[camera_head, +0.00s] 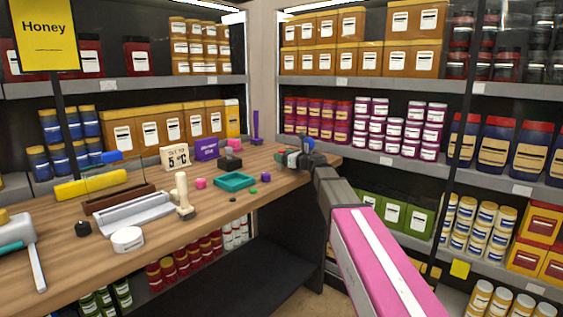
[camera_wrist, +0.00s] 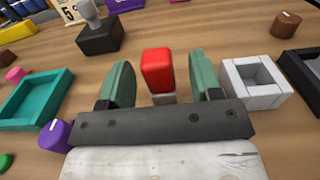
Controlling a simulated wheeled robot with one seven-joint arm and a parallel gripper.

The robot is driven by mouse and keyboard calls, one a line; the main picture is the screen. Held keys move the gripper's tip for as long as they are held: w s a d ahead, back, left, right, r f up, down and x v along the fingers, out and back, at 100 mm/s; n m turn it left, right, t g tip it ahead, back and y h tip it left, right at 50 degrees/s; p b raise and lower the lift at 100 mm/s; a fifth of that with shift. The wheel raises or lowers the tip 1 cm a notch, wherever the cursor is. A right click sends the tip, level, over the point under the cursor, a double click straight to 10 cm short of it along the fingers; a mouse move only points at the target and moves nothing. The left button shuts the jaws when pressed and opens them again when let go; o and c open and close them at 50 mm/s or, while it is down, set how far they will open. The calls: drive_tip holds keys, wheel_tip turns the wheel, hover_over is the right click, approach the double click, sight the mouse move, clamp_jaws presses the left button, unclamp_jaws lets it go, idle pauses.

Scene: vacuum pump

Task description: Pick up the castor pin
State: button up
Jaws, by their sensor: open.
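My gripper (camera_wrist: 159,80) is open, with its two green fingers spread apart in the wrist view. A small upright red piece (camera_wrist: 157,68) with a pale lower part stands between the fingers, apart from both. It may be the castor pin, but I cannot tell for sure. The gripper's dark bar hides its foot. In the head view my gripper (camera_head: 297,160) is low over the far right end of the wooden table (camera_head: 70,220), and the red piece cannot be made out there.
Close on the right is a white square open box (camera_wrist: 255,82), with a black tray (camera_wrist: 301,72) beyond it. On the left are a purple knob (camera_wrist: 56,135), a teal tray (camera_wrist: 36,98) and a black block with a grey post (camera_wrist: 98,38). Stocked shelves stand behind the table.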

drive_tip(key=shift+w+a, duration=0.35)
drive_tip(key=shift+a, duration=0.05)
drive_tip(key=c, duration=1)
drive_tip(key=shift+c, duration=0.2)
drive_tip(key=shift+r, duration=0.1)
